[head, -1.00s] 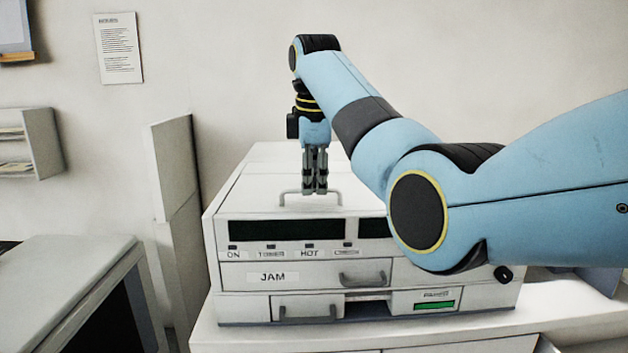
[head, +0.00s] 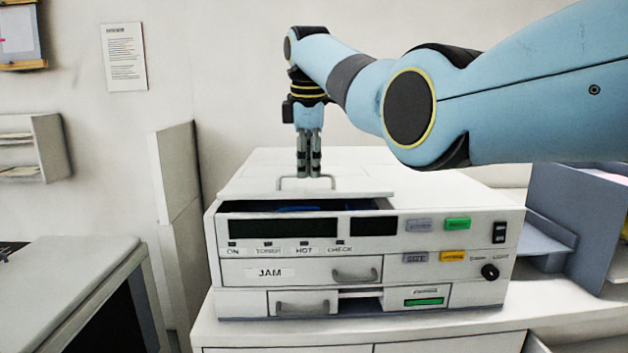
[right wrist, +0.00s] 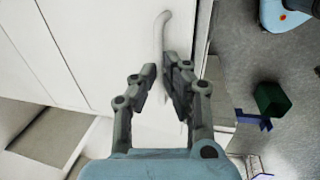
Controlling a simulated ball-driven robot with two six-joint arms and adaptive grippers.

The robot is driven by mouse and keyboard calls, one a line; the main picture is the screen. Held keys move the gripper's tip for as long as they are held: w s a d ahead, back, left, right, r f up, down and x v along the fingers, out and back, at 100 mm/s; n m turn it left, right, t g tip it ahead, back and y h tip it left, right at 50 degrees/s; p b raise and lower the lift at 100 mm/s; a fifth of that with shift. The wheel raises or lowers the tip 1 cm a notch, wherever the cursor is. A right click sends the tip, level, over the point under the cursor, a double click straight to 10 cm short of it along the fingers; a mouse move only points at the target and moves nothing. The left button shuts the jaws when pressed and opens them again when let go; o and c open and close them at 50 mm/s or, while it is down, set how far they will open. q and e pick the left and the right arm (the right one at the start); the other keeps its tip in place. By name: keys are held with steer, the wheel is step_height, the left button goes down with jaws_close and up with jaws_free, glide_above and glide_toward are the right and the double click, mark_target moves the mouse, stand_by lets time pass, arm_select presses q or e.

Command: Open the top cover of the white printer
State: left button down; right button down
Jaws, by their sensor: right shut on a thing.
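The white printer (head: 235,245) stands on a white counter. Its top cover (head: 362,185) has a thin bar handle (head: 284,184) near its front edge. The cover's front edge is apart from the front panel, and a dark gap (head: 245,206) with something blue inside shows between them. I cannot tell whether the cover is raised or slid back. My right gripper (head: 309,174) points down and is shut on the handle. In the right wrist view, the pale handle (right wrist: 161,38) runs between the fingers (right wrist: 163,82). My left gripper is not in view.
A grey-white machine (head: 65,262) stands at the left, and a tall pale panel (head: 178,185) rises beside the printer. A grey open organiser (head: 582,205) stands on the right. The wall is behind the printer. In the right wrist view, a dark green bin (right wrist: 270,100) is on the floor.

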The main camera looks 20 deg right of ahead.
steer(key=c, duration=2)
jaws_free()
steer(key=shift+r, duration=0.25)
steer(key=shift+o, duration=1.4)
steer(key=shift+w+f, duration=0.1)
steer(key=shift+w, duration=0.1)
steer(key=shift+o, duration=1.2)
steer(key=shift+w+f, duration=0.2)
steer(key=shift+w, duration=0.1)
steer(key=shift+o, duration=0.4)
steer(key=shift+s+r, duration=0.1)
steer(key=shift+s, duration=0.1)
steer(key=shift+r, duration=0.1)
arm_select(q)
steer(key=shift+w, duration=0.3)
arm_select(e)
steer(key=v, duration=1.1)
steer(key=shift+r, duration=0.4)
steer(key=shift+w, duration=0.1)
